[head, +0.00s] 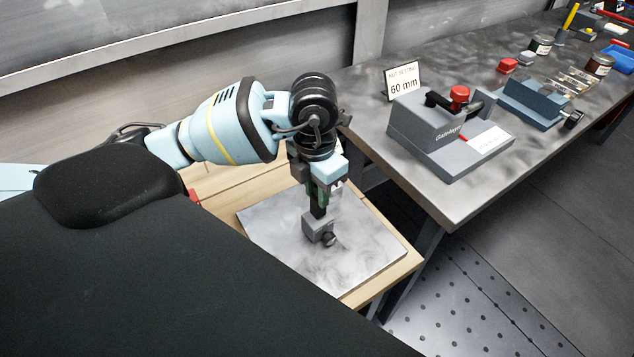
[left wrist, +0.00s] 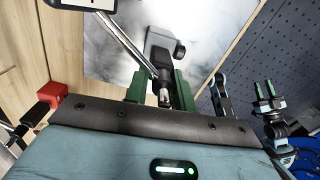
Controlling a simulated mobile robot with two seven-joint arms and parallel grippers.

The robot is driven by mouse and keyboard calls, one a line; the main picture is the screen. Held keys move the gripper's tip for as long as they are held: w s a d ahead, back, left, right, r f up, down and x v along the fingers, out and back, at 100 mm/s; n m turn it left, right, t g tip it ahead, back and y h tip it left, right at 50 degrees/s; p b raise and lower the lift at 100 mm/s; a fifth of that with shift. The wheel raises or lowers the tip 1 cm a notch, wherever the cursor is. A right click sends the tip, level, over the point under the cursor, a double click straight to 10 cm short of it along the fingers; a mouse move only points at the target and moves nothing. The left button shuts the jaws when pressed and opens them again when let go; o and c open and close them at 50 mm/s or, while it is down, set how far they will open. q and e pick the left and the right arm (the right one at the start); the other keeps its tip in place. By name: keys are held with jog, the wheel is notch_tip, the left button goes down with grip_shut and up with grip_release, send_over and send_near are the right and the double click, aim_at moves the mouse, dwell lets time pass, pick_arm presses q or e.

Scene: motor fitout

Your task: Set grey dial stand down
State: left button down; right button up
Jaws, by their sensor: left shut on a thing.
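The grey dial stand (head: 317,228) is a small grey block with a dark round dial or knob on its side. My left gripper (head: 318,205) points down from above and is shut on its dark upper part. In the left wrist view the stand (left wrist: 162,42) shows beyond the green fingers (left wrist: 160,92), over the grey metal plate (left wrist: 110,45). The plate (head: 270,237) lies on a wooden table. The stand is over the plate's middle; I cannot tell whether its base touches. My right gripper (left wrist: 264,90) shows at the right of the left wrist view, its green fingers apart and empty.
The wooden table (head: 352,298) rims the plate. A grey workbench (head: 365,110) to the right holds a grey fixture (head: 440,125) with a red knob, a "60 mm" sign (head: 404,82), a blue-grey block (head: 530,102) and jars. The plate around the stand is clear.

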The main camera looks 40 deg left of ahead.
pick_arm(q)
jog(key=c, duration=1.1)
grip_release()
jog(key=shift+c, duration=0.2)
pick_arm(e)
jog(key=shift+a, duration=0.15)
pick_arm(q)
notch_tip(320, 180, up, 12)
jog(key=p, duration=0.1)
jog(key=shift+a, duration=0.15)
pick_arm(e)
jog(key=shift+w+d+r, duration=0.25)
jog(key=shift+w+r, duration=0.3)
jog(key=shift+r, duration=0.2)
